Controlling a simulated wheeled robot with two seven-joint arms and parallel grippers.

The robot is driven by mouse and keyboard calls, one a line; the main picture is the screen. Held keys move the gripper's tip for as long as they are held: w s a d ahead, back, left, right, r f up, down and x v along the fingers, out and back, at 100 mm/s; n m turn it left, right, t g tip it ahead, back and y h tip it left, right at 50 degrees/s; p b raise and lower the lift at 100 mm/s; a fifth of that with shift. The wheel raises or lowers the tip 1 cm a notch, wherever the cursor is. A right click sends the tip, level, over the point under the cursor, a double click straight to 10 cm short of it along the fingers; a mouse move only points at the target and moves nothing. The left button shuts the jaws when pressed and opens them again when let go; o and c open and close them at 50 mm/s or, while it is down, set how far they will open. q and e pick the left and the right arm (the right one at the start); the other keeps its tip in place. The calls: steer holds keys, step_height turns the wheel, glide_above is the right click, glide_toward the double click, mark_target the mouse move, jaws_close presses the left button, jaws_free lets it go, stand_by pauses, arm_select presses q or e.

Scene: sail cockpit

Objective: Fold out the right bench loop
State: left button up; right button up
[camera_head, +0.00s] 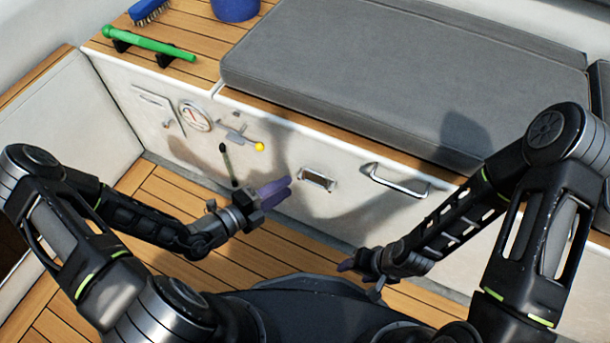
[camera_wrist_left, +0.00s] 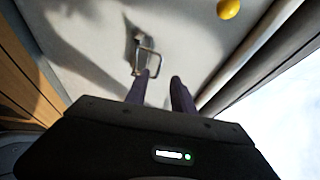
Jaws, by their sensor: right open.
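A small rectangular metal loop (camera_head: 318,179) sits on the white bench front, right of my left gripper in the head view. In the left wrist view the loop (camera_wrist_left: 150,62) is just beyond the fingertips, nearest the left finger, with a dark plate behind it. I cannot tell how far it stands out from the panel. My left gripper (camera_head: 288,186) has purple fingers, also seen in the left wrist view (camera_wrist_left: 160,78) with an empty gap between them. My right gripper (camera_head: 348,264) is open and low, apart from the bench.
A larger metal handle (camera_head: 397,181) is on the bench front to the right. A yellow knob (camera_head: 259,147), a round gauge (camera_head: 195,116) and a dark lever (camera_head: 226,162) are to the left. A grey cushion (camera_head: 400,75) covers the bench top. Wooden flooring lies below.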

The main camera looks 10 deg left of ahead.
arm_select(q)
steer(key=b+x, duration=0.2)
steer(key=x, duration=0.5)
steer(key=shift+w+d+f, duration=0.15)
steer(key=shift+w+d, duration=0.1)
steer(key=shift+d, duration=0.05)
steer(key=shift+c, duration=0.3)
jaws_close()
